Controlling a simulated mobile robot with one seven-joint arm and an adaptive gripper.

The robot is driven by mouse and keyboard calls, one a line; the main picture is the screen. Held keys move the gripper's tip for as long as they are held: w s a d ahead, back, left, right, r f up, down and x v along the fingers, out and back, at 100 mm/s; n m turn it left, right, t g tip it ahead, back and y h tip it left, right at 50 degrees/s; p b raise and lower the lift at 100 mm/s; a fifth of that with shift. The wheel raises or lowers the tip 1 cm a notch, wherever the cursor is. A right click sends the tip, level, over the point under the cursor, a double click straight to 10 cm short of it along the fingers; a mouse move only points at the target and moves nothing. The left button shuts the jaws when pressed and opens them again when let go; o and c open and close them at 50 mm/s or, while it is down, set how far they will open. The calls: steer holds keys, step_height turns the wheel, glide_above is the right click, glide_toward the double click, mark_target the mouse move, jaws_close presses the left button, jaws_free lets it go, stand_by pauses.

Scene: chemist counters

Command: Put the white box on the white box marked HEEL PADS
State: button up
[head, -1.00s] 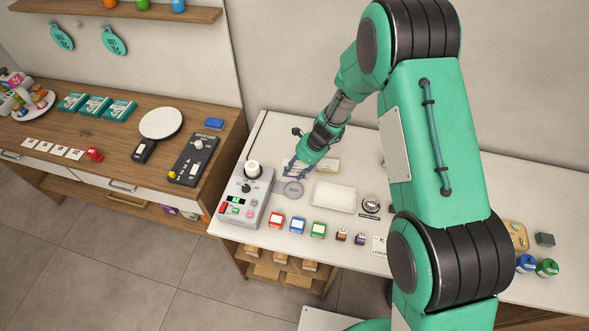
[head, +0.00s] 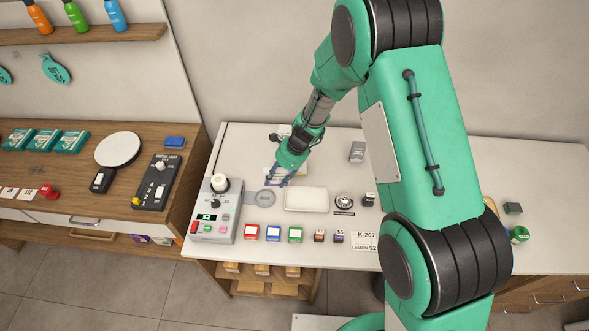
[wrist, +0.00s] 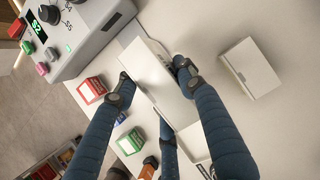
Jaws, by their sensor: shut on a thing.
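A second white box (wrist: 248,68) lies apart on the counter to the right in the wrist view. In the head view a pale box with a yellow strip (head: 300,173) shows just right of my gripper. No HEEL PADS lettering is legible, so I cannot tell which box bears it. The arm hides part of the counter.
A white tray (head: 306,199) is right of the disc. Red (head: 251,232), blue (head: 273,233) and green (head: 295,234) boxes line the front. A grey box (head: 357,152) stands at the back.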

steer(key=s+d+r+b, duration=0.2)
steer(key=s+d+b, duration=0.2)
steer(key=d, duration=0.7)
steer(key=shift+s+d+m, duration=0.25)
steer(key=shift+d+m, duration=0.1)
steer(key=shift+m, duration=0.05)
steer(key=shift+w, duration=0.1)
steer(key=w+a, duration=0.1)
steer(key=w, duration=0.4)
steer(key=w+a+f, duration=0.1)
steer(key=w+a, duration=0.1)
steer(key=w, duration=0.3)
steer(key=w+a, duration=0.2)
steer(key=w, duration=0.3)
steer(key=shift+a+f, duration=0.15)
steer(key=shift+f, duration=1.8)
steer(key=shift+f+b, duration=0.15)
steer(key=shift+b, duration=0.2)
steer(key=o, duration=1.2)
steer(key=shift+s, duration=0.1)
